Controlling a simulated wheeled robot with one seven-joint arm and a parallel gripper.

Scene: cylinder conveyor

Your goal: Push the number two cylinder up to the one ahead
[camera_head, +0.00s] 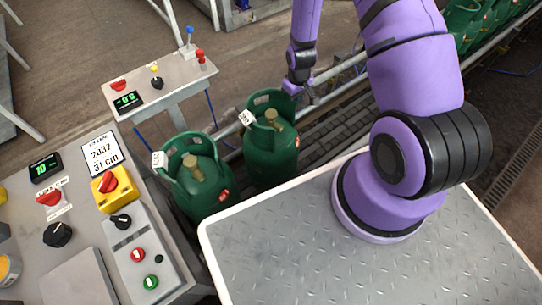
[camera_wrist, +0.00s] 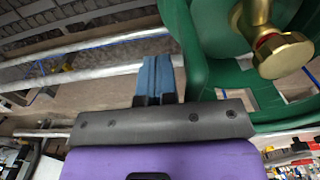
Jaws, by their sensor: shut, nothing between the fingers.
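Two green gas cylinders with brass valves and white tags stand on the conveyor in the head view: a nearer one (camera_head: 203,188) and one just beyond it (camera_head: 272,163). I cannot read their tags. More green cylinders (camera_head: 465,22) stand further along at the top right, with a gap between. My gripper (camera_head: 300,92) is at the far upper rim of the second standing cylinder. In the wrist view the blue-grey fingers (camera_wrist: 161,76) are together and empty, just left of a green collar (camera_wrist: 208,72) with a brass valve (camera_wrist: 285,54). I cannot tell whether they touch it.
The dark conveyor bed (camera_head: 345,122) is bare between the second cylinder and the far group. A metal rail (camera_head: 345,66) runs along its far side. Control panels (camera_head: 150,85) with buttons and displays stand at the left.

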